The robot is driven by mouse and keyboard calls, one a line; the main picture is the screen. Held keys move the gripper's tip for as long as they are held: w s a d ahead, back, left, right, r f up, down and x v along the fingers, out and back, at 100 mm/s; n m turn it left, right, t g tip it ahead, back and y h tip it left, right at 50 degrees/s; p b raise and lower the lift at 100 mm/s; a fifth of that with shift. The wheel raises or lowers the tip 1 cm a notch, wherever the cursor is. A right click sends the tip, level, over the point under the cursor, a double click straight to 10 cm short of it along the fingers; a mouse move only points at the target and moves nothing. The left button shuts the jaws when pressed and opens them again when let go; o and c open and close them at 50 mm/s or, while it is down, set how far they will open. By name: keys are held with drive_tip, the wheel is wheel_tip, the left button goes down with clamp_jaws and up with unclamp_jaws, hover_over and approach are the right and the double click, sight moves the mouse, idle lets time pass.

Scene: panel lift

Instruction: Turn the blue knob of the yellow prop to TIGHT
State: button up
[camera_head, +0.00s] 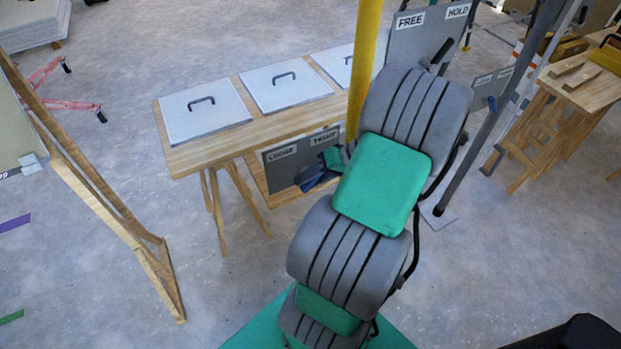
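The yellow prop (368,45) stands upright right of the wooden table, its lower part hidden behind my arm. A grey plate (282,173) beside it carries two labels, LOOSE on the left and TIGHT on the right. The blue knob (312,184) shows as a small dark blue shape at the plate's lower right, below the TIGHT label, partly covered. My gripper (323,173) is at the knob, in front of the plate's right part. My arm hides most of it, so its fingers and any contact are unclear.
The table (250,133) holds white panels with black handles (203,113). Another plate (425,38) reads FREE and HOLD, with a dark lever. A grey post (475,115) stands at right, near a wooden workbench (585,85). A wooden frame (110,215) leans at left.

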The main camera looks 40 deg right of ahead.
drive_tip(key=v, duration=0.7)
drive_tip(key=shift+d+r, duration=0.2)
drive_tip(key=shift+r, duration=0.05)
drive_tip(key=shift+s, duration=0.2)
